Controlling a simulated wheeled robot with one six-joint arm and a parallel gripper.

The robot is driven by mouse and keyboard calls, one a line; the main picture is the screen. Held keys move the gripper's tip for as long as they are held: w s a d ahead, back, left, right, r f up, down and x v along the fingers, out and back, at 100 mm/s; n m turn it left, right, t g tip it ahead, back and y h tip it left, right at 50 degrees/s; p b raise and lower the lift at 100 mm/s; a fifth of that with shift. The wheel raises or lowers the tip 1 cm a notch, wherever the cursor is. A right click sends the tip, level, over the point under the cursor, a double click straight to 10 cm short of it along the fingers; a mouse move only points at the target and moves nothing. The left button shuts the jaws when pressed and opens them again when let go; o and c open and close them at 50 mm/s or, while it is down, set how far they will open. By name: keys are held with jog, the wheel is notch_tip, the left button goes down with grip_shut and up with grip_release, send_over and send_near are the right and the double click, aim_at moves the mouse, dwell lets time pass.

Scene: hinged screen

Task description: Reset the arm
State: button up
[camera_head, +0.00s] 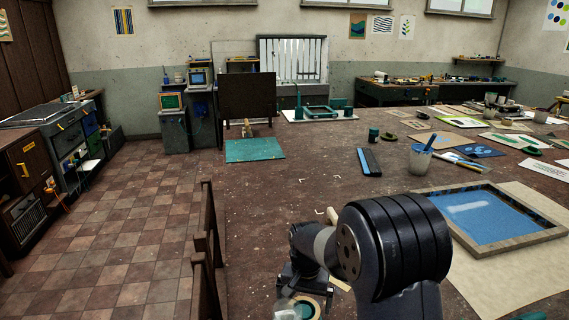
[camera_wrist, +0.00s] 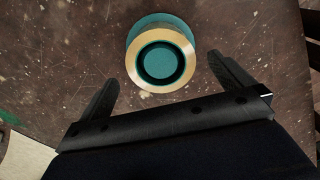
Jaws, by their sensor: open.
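My arm reaches over the brown table from the bottom of the head view. My gripper (camera_head: 304,283) points down near the table's front edge and is partly hidden behind my own wrist. In the wrist view my gripper (camera_wrist: 163,70) is open, with its two dark fingers spread wide. A round cream ring with a teal middle and a teal outer side (camera_wrist: 162,62) shows between and beyond the fingertips. I see no finger touching it. The same cream ring shows below the gripper in the head view (camera_head: 313,304).
A wooden frame with a blue screen (camera_head: 480,214) lies on paper at the right. Dark wooden posts (camera_head: 203,250) rise along the table's left edge. The table's middle is mostly clear.

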notch_tip(320, 180, up, 6)
jog(key=p, duration=0.3)
jog(key=shift+p, duration=0.3)
jog(key=shift+r, duration=0.15)
